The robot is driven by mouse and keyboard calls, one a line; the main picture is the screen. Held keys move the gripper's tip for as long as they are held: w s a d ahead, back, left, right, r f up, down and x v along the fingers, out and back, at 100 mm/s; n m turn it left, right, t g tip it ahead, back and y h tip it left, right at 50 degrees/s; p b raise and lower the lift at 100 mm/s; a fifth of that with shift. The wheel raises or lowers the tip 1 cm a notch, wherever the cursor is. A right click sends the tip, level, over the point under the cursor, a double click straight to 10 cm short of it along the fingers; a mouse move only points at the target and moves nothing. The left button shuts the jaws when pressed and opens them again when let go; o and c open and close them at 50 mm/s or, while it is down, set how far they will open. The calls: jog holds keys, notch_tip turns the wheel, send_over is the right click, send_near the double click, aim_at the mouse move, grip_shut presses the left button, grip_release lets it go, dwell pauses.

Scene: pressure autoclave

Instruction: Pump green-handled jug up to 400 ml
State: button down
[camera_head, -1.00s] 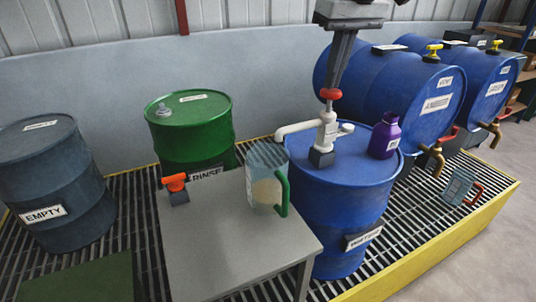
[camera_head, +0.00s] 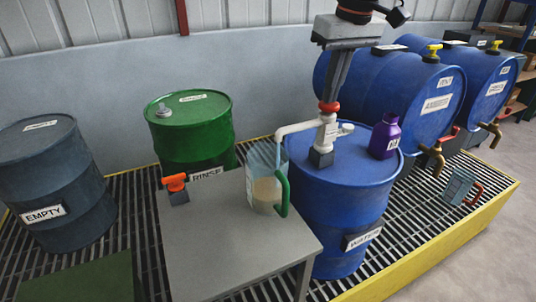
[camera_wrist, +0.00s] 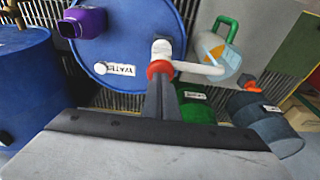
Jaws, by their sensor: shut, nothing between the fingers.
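The green-handled jug (camera_head: 264,196) stands on the grey table, clear-walled, with pale beige liquid in its lower part. Its scale is too small to read. It also shows in the wrist view (camera_wrist: 213,50). The white pump (camera_head: 327,133) rises from the blue WATER drum (camera_head: 335,215), and its spout (camera_head: 293,129) reaches over the jug's rim. My gripper (camera_head: 328,103) is shut and empty, fingers pointing down onto the red pump top (camera_head: 329,107). In the wrist view the fingertips meet the red top (camera_wrist: 159,68); they appear to touch it.
A purple bottle (camera_head: 384,137) stands on the WATER drum, right of the pump. The green RINSE drum (camera_head: 195,130) is behind. Blue drums lie at right; another jug (camera_head: 459,188) is on the grating.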

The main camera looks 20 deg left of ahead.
jog(key=shift+w+a+v, duration=0.15)
jog(key=shift+v, duration=0.8)
jog(key=shift+w+a+v, duration=0.1)
jog(key=shift+a+v, duration=0.05)
jog(key=shift+v, duration=0.8)
jog(key=shift+s+d+x, duration=0.15)
jog(key=shift+x, duration=0.75)
jog(key=shift+s+d+x, duration=0.1)
jog(key=shift+d+x, duration=0.05)
jog(key=shift+x, duration=0.75)
jog(key=shift+w+a+v, duration=0.15)
jog(key=shift+v, duration=0.75)
jog(key=shift+w+a+v, duration=0.1)
jog(key=shift+a+v, duration=0.05)
jog(key=shift+v, duration=0.75)
